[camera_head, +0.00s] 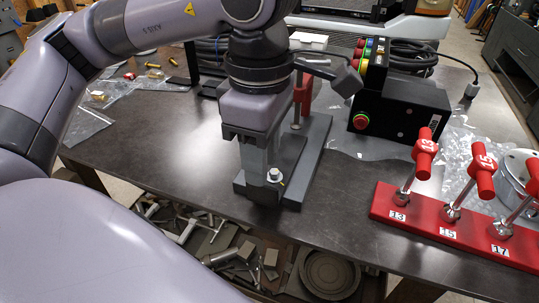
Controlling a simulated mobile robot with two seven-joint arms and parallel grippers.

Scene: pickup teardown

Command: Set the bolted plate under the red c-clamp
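My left gripper (258,160) points straight down at the middle of the table. Its fingers come down on a dark grey block with a pale bolt (275,175), which looks like the bolted plate (268,194). From this angle I cannot tell whether the fingers grip the plate or only stand beside it. A long grey base (318,150) lies just right of and behind the gripper. The red c-clamp (303,92) stands at the far part of this base, partly hidden behind my gripper and wrist. My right gripper is out of view.
A red rack (432,232) with numbered red-handled tools stands at the right front. A black control box (400,105) with coloured buttons is behind it. Plastic bags and brass parts lie at the back left. An open drawer of metal parts shows below the table's front edge.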

